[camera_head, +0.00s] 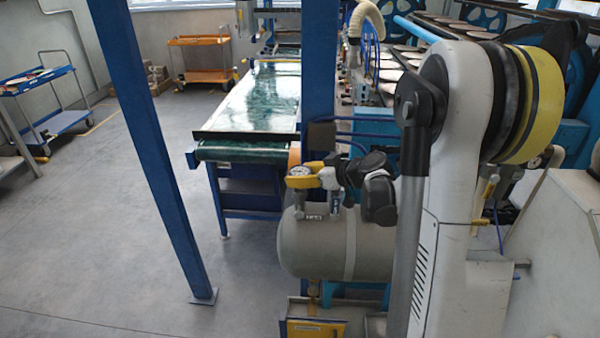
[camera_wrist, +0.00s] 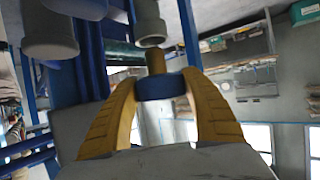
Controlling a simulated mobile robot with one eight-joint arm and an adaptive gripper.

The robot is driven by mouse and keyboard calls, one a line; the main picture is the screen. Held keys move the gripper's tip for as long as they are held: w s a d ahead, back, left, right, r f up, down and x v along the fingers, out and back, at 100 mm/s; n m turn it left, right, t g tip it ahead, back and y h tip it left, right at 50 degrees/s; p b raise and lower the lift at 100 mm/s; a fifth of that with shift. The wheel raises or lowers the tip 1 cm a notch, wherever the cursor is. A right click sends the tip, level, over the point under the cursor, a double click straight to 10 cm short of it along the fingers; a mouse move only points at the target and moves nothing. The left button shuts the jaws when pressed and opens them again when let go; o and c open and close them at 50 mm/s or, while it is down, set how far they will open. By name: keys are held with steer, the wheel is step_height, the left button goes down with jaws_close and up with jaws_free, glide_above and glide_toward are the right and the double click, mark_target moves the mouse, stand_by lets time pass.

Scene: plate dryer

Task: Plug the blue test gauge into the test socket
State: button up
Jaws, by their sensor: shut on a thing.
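My gripper (camera_wrist: 165,92) has two yellow fingers shut on the blue gauge (camera_wrist: 163,85), seen as a blue round body between the fingertips. A brass stem (camera_wrist: 156,62) sticks out of the gauge, away from my palm. A grey cylindrical fitting (camera_wrist: 149,24), perhaps the test socket, lies just beyond the stem's tip. I cannot tell whether they touch. In the head view my gripper (camera_head: 303,180) is above the left end of a beige tank (camera_head: 300,255). A pale round dial (camera_head: 300,171) shows at its yellow fingers. The socket is not clear there.
A second grey fitting (camera_wrist: 48,36) is at the upper left of the wrist view. A blue post (camera_head: 318,80) stands close behind my gripper. A green-topped conveyor (camera_head: 255,95) lies behind. A slanted blue post (camera_head: 155,150) is left, with open floor (camera_head: 80,230) around.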

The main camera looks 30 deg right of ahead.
steer(key=shift+f+b, duration=0.3)
steer(key=shift+f, duration=0.5)
steer(key=shift+f+b, duration=0.6)
steer(key=shift+b, duration=0.1)
stand_by(0.9)
steer(key=o, duration=1)
steer(key=shift+r, duration=0.1)
steer(key=p+v, duration=0.3)
steer(key=v, duration=0.8)
